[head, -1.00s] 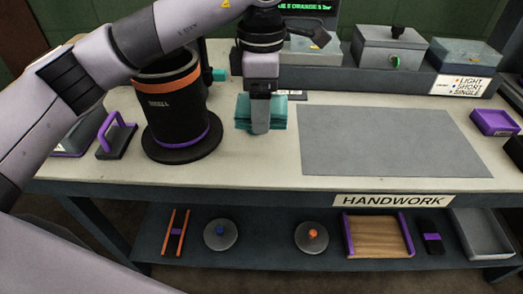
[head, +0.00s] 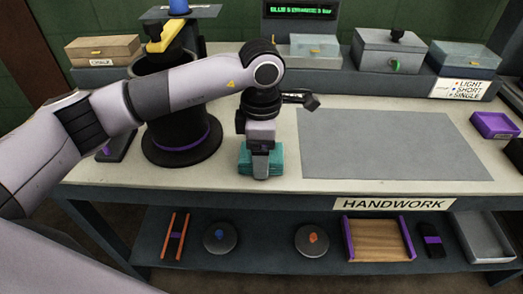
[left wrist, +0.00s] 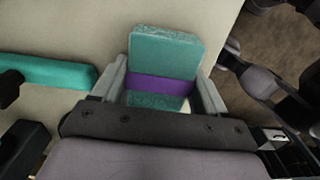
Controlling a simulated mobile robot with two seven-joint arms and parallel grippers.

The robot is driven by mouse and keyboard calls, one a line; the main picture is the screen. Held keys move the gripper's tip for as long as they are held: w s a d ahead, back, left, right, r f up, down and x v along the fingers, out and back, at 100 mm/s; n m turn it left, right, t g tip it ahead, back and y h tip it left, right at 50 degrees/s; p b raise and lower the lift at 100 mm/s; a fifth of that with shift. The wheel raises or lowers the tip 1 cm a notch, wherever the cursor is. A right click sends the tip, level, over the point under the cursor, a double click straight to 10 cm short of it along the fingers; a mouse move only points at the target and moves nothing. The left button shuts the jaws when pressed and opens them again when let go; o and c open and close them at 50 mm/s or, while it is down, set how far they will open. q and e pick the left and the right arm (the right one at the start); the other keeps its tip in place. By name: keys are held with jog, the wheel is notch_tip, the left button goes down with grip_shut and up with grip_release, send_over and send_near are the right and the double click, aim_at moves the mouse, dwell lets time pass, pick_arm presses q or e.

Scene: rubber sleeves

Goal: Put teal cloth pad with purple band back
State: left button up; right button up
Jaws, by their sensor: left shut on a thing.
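The teal cloth pad with purple band (left wrist: 166,55) is between the two fingers of my left gripper (left wrist: 163,88) in the left wrist view, and its purple band shows across its middle. In the head view my left gripper (head: 261,165) points down with the teal pad (head: 246,158) at its fingers, left of the grey mat. The pad is low, at or just above the tabletop; I cannot tell whether it touches. The wrist hides part of it in the head view. My right gripper is not in view.
A black cylinder on a round base (head: 181,152) stands left of my gripper. A grey mat (head: 390,145) lies to the right, bare. A purple tray (head: 495,125) is at the right end. A teal bar (left wrist: 50,72) lies left of the pad in the left wrist view.

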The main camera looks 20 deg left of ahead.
pick_arm(q)
jog(key=shift+f, duration=0.15)
jog(key=o, duration=1)
jog(key=shift+r, duration=0.55)
notch_tip(320, 180, up, 11)
jog(key=shift+r, duration=0.15)
jog(key=shift+s, duration=0.1)
